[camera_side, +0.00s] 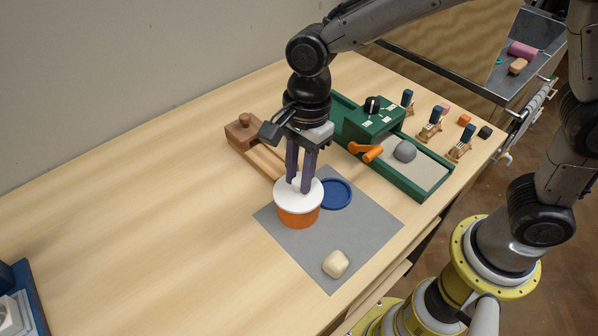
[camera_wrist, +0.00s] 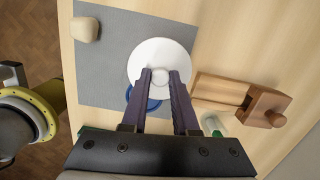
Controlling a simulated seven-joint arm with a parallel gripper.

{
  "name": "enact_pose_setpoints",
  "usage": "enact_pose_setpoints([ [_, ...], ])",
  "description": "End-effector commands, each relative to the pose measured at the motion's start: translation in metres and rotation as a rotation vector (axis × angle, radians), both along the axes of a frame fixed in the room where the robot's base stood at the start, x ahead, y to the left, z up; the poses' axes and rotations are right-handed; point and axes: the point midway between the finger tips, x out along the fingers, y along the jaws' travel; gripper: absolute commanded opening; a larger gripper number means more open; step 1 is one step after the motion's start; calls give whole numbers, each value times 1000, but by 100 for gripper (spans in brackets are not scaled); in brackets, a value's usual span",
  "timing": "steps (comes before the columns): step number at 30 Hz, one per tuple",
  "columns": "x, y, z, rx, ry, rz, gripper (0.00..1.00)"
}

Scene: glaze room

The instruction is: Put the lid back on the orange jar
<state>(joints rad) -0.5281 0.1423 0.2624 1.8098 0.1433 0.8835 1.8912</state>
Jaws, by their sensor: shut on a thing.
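The orange jar (camera_side: 298,218) stands upright on a grey mat (camera_side: 362,222). Its white round lid (camera_side: 287,200) is level over the jar's mouth and covers it. I cannot tell whether the lid rests fully on the rim or sits just above it. My gripper (camera_side: 299,186) points down from above, with its dark purple fingers shut on the lid's small knob. In the wrist view the knob (camera_wrist: 160,75) shows between the fingertips, at the near part of the white lid (camera_wrist: 160,52). The jar is hidden under the lid there.
A blue round dish (camera_side: 349,198) lies right beside the jar. A beige lump (camera_side: 335,263) sits near the mat's front corner. Behind are a wooden box (camera_side: 252,147) with a knob and a green tray device (camera_side: 421,191) with an orange handle. The table's left side is mostly clear.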

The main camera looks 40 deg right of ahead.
Motion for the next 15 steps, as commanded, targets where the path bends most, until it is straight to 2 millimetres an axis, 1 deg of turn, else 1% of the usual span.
enact_pose_setpoints([
  [11,0,0,-1,0,0,0,0],
  [12,0,0,-1,0,0,0,31],
  [14,0,0,-1,0,0,0,42],
  [15,0,0,-1,0,0,0,49],
])
